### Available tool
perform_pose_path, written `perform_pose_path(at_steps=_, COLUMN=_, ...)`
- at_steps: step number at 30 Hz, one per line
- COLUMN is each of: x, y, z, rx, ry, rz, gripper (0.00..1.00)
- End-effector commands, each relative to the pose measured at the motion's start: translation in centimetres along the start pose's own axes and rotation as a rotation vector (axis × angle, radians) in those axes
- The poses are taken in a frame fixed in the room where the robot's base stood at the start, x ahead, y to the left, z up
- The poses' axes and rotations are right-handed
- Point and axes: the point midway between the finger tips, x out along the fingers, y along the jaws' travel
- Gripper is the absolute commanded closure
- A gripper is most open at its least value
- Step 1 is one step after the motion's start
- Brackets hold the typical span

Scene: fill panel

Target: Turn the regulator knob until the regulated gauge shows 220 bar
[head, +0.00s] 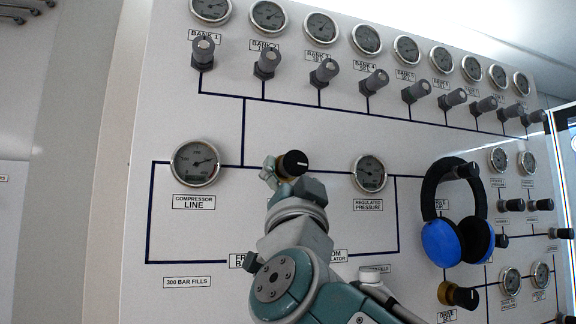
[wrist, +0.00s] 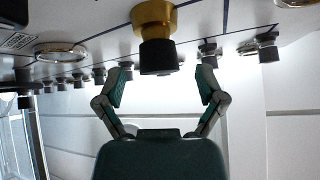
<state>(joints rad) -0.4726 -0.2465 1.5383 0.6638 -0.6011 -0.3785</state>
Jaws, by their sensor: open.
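The regulator knob (head: 293,163), a black cap on a brass body, sticks out of the panel between the compressor line gauge (head: 196,163) and the regulated pressure gauge (head: 370,173). The regulated gauge's needle is too small to read surely. In the wrist view the knob (wrist: 158,52) is at the top centre, its brass base against the panel. My gripper (wrist: 160,78) is open, its two fingers apart on either side of the knob's line and short of its end face, with no visible contact. In the head view my gripper (head: 283,178) partly covers the knob's surroundings.
A row of bank gauges (head: 320,27) and grey bank knobs (head: 324,72) runs along the panel's top. Blue and black ear defenders (head: 440,243) hang at the right, above another brass knob (head: 458,295). The panel left of the compressor gauge is clear.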

Motion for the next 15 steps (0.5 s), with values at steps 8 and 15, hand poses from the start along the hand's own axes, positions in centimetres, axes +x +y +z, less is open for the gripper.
perform_pose_path(at_steps=8, x=2.7, y=0.0, z=0.1, rx=-0.001, ry=-0.001, rz=0.001, gripper=0.12)
perform_pose_path(at_steps=15, x=2.9, y=0.0, z=0.0, rx=0.000, ry=0.000, rz=0.000, gripper=0.12)
